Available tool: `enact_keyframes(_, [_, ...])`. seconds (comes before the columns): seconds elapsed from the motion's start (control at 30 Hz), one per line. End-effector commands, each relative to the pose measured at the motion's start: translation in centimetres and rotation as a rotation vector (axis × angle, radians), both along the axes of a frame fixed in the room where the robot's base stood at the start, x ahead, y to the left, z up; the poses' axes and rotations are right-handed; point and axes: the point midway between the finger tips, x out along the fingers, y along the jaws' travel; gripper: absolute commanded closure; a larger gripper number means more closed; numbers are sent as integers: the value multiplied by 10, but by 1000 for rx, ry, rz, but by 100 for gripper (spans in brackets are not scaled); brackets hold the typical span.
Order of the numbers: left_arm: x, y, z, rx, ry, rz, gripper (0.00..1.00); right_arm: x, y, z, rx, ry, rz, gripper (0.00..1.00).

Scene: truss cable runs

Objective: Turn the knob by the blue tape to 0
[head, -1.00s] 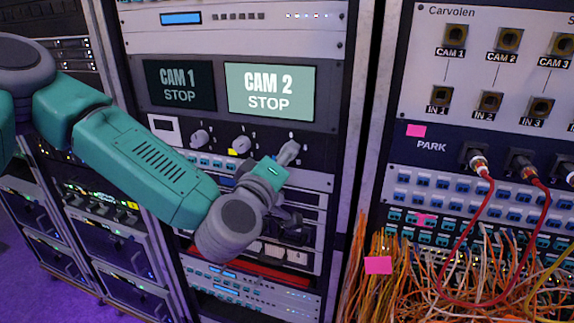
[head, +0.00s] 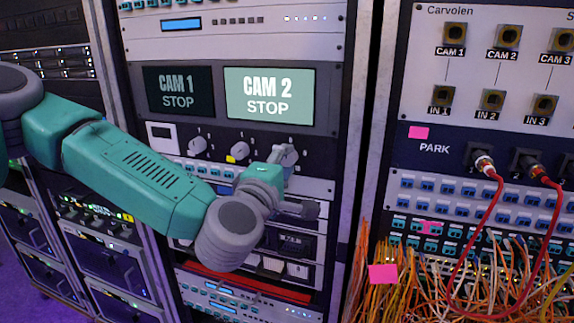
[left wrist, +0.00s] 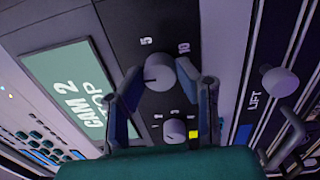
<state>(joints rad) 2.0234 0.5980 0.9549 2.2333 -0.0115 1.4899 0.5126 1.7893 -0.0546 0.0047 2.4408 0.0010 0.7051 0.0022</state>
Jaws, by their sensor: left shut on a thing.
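A grey round knob (left wrist: 165,72) on the dark panel sits between the fingertips of my left gripper (left wrist: 172,82) in the left wrist view, with 5 and 10 printed beside it. No blue tape is clear near the held knob. My right gripper is out of view.
The CAM 2 screen (head: 269,95) reads STOP above the knobs, beside the dark CAM 1 screen (head: 179,88). Rack units with switches lie below. A patch panel (head: 470,75) with red cables (head: 487,215) and dense orange cables (head: 385,300) stands right. A knob marked LIFT (left wrist: 278,82) is nearby.

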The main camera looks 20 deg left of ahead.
Motion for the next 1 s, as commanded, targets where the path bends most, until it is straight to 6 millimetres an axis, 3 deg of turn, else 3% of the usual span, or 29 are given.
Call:
enact_keyframes(0.37, [0, 2, -5, -4, 10, 4, 100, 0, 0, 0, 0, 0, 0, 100])
enact_keyframes(0.4, [0, 2, -5, -3, 10, 4, 65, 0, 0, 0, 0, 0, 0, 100])
enact_keyframes(0.43, [0, 2, -5, -3, 10, 3, 54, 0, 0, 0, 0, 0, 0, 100])
enact_keyframes(0.47, [0, 2, -4, -3, 10, 3, 52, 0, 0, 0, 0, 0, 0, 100])
enact_keyframes(0.77, [-1, 0, -2, -3, 5, 1, 52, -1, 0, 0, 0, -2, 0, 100])
enact_keyframes(1.0, [-31, 2, -5, -2, 7, -3, 52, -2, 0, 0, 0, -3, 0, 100])
